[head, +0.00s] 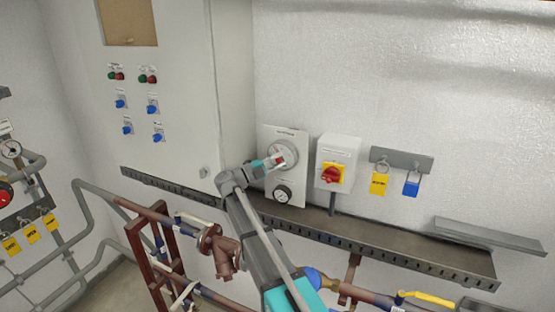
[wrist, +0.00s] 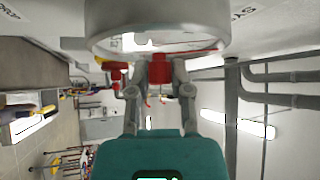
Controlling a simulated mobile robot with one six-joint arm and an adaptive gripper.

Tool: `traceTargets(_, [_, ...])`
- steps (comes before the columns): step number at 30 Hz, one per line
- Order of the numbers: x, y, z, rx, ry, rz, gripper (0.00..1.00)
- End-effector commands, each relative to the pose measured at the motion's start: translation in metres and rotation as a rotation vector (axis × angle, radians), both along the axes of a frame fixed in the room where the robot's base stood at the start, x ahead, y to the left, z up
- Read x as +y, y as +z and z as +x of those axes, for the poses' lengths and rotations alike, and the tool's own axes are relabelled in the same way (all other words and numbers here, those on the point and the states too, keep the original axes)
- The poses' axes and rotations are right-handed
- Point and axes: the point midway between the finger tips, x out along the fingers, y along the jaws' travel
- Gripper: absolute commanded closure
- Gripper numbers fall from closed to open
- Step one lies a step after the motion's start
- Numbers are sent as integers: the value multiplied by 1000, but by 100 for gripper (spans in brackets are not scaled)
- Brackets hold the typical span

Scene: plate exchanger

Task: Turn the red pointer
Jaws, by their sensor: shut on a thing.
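The red pointer (wrist: 160,72) sits at the face of a round grey dial (wrist: 160,12) at the top of the wrist view. My gripper (wrist: 160,80) is shut on the pointer, with one finger on each side of it. In the head view the dial (head: 283,147) is on a pale wall panel (head: 270,188), and my gripper (head: 281,160) reaches it from the lower left. There the gripper hides most of the pointer, and I cannot read which mark it points to.
A small round gauge (head: 283,193) is just below the dial. To the right are a red and yellow switch (head: 332,175) on a white box and a hook rail (head: 402,159) with a yellow tag and blue padlock. A cable tray (head: 400,255) runs below.

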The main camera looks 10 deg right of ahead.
Motion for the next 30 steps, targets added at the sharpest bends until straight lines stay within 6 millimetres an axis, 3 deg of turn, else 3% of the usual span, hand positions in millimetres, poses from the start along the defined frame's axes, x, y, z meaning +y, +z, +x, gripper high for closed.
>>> traceTargets(8, [1, 1, 3, 0, 7, -5, 100])
traceTargets(9, [1, 1, 3, 0, 7, -5, 70])
traceTargets(14, [1, 1, 2, 0, 4, -4, 40])
traceTargets(30, [0, 0, 0, 1, 1, -1, 38])
